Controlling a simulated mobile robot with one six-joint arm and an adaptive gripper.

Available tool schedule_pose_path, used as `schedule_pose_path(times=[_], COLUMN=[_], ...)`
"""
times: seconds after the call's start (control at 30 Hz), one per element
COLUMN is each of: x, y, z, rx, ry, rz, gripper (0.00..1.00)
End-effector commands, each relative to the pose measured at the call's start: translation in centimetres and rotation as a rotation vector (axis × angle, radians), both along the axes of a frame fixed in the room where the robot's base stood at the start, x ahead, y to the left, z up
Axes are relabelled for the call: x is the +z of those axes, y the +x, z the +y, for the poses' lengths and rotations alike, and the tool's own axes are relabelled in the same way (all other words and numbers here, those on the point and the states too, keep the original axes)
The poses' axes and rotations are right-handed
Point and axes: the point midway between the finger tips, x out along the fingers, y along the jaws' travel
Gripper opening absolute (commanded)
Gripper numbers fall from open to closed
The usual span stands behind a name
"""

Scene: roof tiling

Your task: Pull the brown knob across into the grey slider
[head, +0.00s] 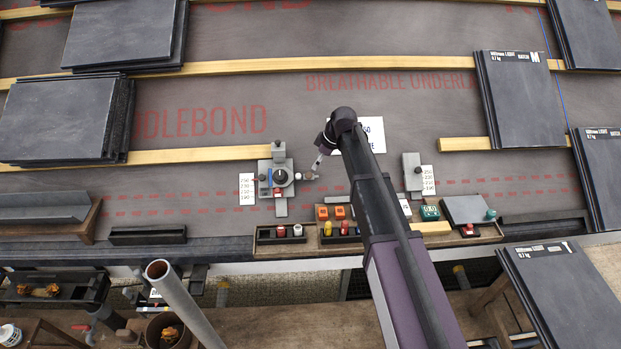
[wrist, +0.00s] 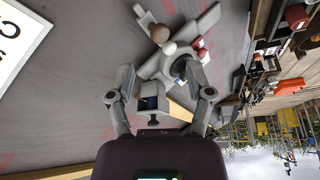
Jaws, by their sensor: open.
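The grey slider (head: 279,152) is a cross-shaped fixture on the dark underlay, left of my arm in the head view. It also shows at the top of the wrist view (wrist: 206,22). In the head view the brown knob (head: 308,176) seems to be just right of the fixture's body. The knob is beyond the fingertips; the exact gap is unclear.
White number cards stand beside the fixture (head: 247,189) and beside a second grey fixture (head: 412,172) to the right. Wooden trays (head: 265,236) with coloured parts line the front edge. Slate stacks (head: 65,121) and wooden battens (head: 200,154) lie around. Underlay between is mostly clear.

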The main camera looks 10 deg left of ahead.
Motion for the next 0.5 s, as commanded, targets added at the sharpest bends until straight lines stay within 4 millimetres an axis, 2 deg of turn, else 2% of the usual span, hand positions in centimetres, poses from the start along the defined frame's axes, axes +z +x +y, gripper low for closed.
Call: schedule_pose_path(times=[0.03,0.5], x=[-0.8,-4.5], y=[0.0,0.1], z=[0.2,1.7], rx=[0.001,0.0], ry=[0.0,0.0], rz=[0.0,0.0], gripper=[0.67,0.67])
